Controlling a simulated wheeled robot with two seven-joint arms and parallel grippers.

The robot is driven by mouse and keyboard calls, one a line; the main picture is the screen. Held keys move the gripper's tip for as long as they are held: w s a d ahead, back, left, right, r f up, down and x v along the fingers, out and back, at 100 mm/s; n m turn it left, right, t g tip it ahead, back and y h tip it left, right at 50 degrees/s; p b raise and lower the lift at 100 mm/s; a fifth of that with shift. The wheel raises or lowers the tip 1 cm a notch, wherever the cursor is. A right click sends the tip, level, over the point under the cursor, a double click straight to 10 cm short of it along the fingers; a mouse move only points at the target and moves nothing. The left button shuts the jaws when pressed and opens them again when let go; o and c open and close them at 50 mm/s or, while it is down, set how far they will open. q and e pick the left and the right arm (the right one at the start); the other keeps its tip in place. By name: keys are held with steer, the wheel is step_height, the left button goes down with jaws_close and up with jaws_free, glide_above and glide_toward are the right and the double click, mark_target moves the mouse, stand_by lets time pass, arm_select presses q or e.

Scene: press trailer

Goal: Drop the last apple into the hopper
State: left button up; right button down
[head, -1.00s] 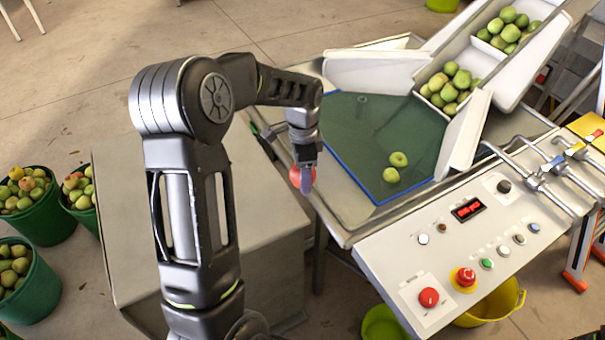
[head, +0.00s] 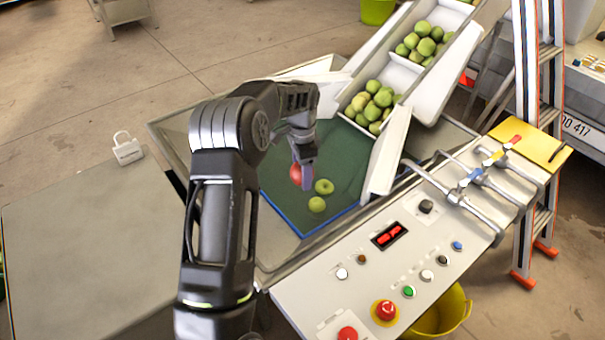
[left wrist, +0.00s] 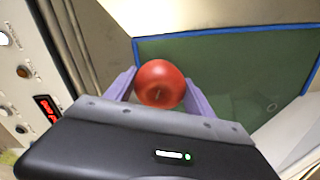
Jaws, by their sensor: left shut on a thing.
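A red apple (head: 296,173) is held in my left gripper (head: 306,180), over the green mat with a blue edge (head: 270,172). In the left wrist view the red apple (left wrist: 160,84) sits between the two purple fingers of the gripper (left wrist: 158,92), with the green mat (left wrist: 235,60) behind it. Two green apples (head: 320,194) lie on the mat close to the gripper. The hopper is most likely this mat-lined tray with white side walls (head: 386,150); I cannot tell for sure. My right gripper is not in view.
A white chute (head: 428,82) with compartments of green apples rises behind the tray. A control panel (head: 365,275) with buttons and a red display stands in front. A grey table (head: 85,240) with a white padlock-shaped thing (head: 127,148) is at left. A stepladder (head: 527,85) stands at right.

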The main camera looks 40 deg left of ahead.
arm_select(q)
step_height(320, 180, down, 6)
steer(key=b, duration=0.3)
steer(key=shift+b, duration=0.4)
steer(key=o, duration=1.6)
steer(key=shift+r+b, duration=0.3)
steer(key=shift+r, duration=3.6)
